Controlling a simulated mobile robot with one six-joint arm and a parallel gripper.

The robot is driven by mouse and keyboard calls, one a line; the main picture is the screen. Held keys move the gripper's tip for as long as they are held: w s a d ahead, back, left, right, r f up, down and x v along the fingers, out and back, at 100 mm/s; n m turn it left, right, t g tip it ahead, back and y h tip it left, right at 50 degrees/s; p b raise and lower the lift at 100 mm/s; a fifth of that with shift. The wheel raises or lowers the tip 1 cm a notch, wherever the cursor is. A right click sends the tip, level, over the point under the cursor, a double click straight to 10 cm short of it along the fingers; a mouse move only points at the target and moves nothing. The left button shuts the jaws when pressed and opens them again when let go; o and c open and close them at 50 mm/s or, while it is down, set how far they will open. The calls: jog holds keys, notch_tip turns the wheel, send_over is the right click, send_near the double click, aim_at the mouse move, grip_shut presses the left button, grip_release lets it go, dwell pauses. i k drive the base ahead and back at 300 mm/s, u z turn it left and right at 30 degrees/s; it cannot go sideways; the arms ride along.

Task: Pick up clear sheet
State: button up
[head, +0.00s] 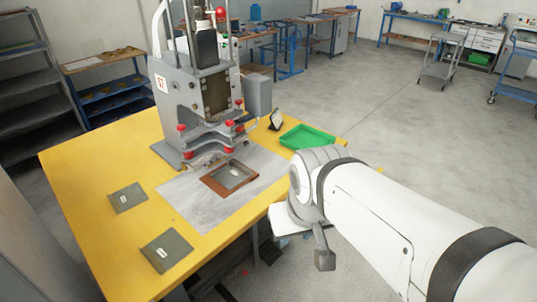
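Two flat grey-green sheets with small white labels lie apart on the left of the yellow table (88,165): a farther sheet (128,204) and a nearer sheet (157,264). A third greyish sheet (240,171), also with a white label, lies inside a brown frame (211,182) under the front of the press. I cannot tell by look which of them is the clear sheet.
A grey welding press (166,113) with red knobs stands at the back of the table. A pale grey mat (187,204) lies under the frame. A green tray (306,137) and a small dark stand (275,120) are at the right. The table's left front is clear around the sheets.

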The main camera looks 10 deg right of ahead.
aim_at(227, 177)
jog(key=z, duration=0.05)
jog(key=i, duration=1)
jog(key=z, duration=0.05)
